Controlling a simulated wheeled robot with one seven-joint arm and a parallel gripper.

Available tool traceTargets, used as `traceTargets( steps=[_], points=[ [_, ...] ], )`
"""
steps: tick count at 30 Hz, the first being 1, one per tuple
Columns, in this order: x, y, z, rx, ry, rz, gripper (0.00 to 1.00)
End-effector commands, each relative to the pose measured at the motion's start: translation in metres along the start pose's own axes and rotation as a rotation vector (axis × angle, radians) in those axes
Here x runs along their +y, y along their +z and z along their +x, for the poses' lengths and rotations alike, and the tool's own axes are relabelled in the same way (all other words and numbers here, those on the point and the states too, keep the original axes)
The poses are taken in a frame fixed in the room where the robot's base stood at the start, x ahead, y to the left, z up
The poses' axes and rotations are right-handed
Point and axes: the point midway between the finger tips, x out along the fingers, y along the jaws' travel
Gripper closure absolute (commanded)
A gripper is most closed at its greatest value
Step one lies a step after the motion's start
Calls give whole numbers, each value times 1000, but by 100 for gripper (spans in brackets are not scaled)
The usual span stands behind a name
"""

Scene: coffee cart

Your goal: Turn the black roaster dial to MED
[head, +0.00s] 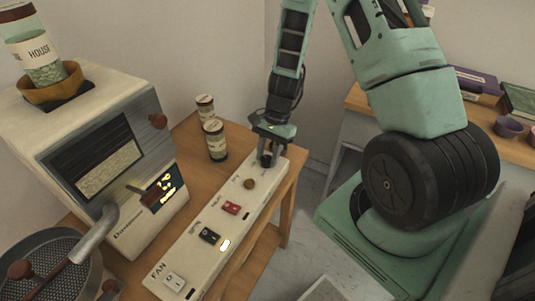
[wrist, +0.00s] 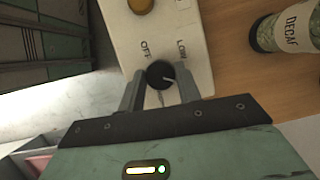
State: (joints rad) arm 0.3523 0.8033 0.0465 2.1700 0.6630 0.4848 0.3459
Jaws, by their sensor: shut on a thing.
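The black roaster dial (wrist: 159,72) sits at the end of the cream control panel (wrist: 118,38) in the wrist view. OFF and LOW labels show beside it; no MED label is readable. My gripper (wrist: 159,84) is shut on the dial, one finger on each side. In the head view my gripper (head: 268,157) reaches down to the panel's far end (head: 214,233) and mostly hides the dial.
The roaster (head: 85,110) stands left of the panel. Two labelled jars (head: 215,142) stand on the wooden cart behind it; a DECAF jar (wrist: 292,32) shows in the wrist view.

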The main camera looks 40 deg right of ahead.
Motion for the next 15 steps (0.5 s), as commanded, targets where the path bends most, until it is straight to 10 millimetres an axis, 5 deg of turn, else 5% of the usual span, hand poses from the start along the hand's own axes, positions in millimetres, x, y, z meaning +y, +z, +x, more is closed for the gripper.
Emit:
traceTargets(
  steps=[13,14,15],
  points=[
    [-1,-1,-1,3,-7,10,89],
    [-1,-1,-1,3,-7,10,64],
    [-1,-1,-1,3,-7,10,52]
  ],
)
